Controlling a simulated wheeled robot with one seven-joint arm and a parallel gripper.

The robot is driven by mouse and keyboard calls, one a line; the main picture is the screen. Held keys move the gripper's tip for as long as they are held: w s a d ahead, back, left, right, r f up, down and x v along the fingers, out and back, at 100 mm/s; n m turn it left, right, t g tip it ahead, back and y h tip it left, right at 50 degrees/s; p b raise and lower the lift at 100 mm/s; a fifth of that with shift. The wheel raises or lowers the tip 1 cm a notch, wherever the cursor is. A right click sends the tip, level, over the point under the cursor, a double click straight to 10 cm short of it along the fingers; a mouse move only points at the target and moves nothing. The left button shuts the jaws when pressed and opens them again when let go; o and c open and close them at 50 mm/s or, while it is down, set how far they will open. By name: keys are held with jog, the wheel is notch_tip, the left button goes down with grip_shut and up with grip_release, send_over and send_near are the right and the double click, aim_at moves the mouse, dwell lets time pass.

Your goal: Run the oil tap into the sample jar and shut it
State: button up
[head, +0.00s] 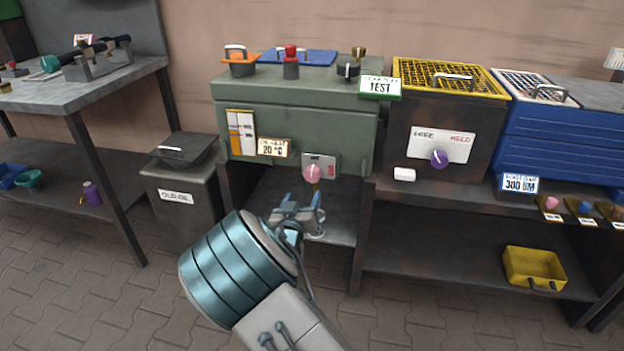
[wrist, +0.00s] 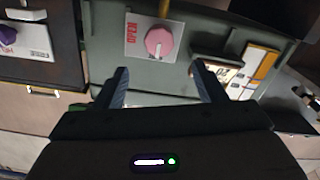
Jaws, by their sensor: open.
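The oil tap's pink knob (head: 312,174) sits on a grey plate on the front of the green cabinet (head: 300,108). In the wrist view the knob (wrist: 160,42) has a pale mark, and red OPEN lettering stands at the plate's left. A thin brown-yellow strip (wrist: 163,8) shows beside the knob; I cannot tell whether it is spout or oil. My gripper (head: 302,198) is open and empty, just below and in front of the knob, not touching it. A clear glass shape (head: 320,223), perhaps the sample jar, stands partly hidden behind my gripper; its contents are unclear.
A 20 °C label (head: 274,148) hangs left of the knob. A lidded OLD OIL bin (head: 180,195) stands left. A dark box with a purple knob (head: 439,159) and a white block (head: 404,174) are right. A yellow bin (head: 534,267) sits on the lower right shelf.

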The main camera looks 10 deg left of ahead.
aim_at(311, 177)
jog(key=w+b, duration=0.2)
jog(key=w, duration=1)
